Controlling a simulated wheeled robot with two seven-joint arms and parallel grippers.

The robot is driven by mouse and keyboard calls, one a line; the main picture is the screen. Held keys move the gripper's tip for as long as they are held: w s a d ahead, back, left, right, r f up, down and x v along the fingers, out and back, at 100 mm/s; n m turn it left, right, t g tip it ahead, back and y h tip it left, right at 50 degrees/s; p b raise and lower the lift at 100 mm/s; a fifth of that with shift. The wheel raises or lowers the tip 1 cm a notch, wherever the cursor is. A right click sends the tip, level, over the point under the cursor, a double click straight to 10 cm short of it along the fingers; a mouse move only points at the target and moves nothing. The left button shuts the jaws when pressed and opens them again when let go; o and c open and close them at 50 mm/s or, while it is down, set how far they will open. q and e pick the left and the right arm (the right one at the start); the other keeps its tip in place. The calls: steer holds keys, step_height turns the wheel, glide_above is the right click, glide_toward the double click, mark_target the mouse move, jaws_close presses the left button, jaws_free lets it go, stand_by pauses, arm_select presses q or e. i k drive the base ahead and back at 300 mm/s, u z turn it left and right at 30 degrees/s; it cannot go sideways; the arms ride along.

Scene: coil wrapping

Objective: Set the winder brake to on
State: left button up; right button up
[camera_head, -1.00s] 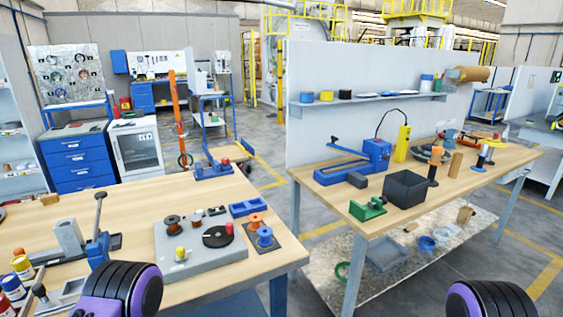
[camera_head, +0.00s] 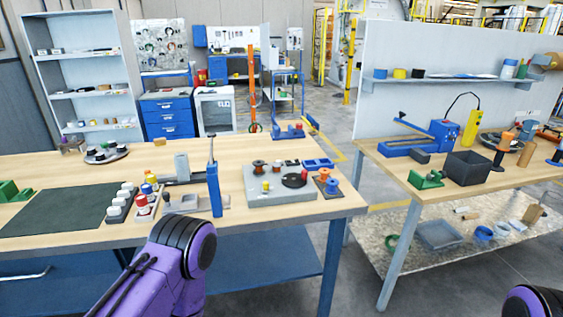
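A grey winder-like base (camera_head: 277,183) stands on the left wooden bench. It carries a black disc (camera_head: 293,180) with a red knob (camera_head: 304,175), a small yellow knob (camera_head: 266,186) and dark brown spools (camera_head: 259,165). I cannot tell which part is the brake or how it is set. A blue upright lever device (camera_head: 213,188) stands to its left. My purple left arm shows at the lower middle, in front of the bench, and a bit of my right arm at the lower right corner. Neither gripper is in view.
A dark green mat (camera_head: 60,208) and a rack of white-capped jars (camera_head: 122,203) lie left. A second bench (camera_head: 400,165) holds a blue device (camera_head: 425,140) and black bin (camera_head: 468,167). A floor gap separates the benches.

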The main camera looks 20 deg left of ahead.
mark_target(266, 188)
steer(key=u, duration=0.4)
steer(key=i, duration=0.95)
steer(key=u, duration=0.05)
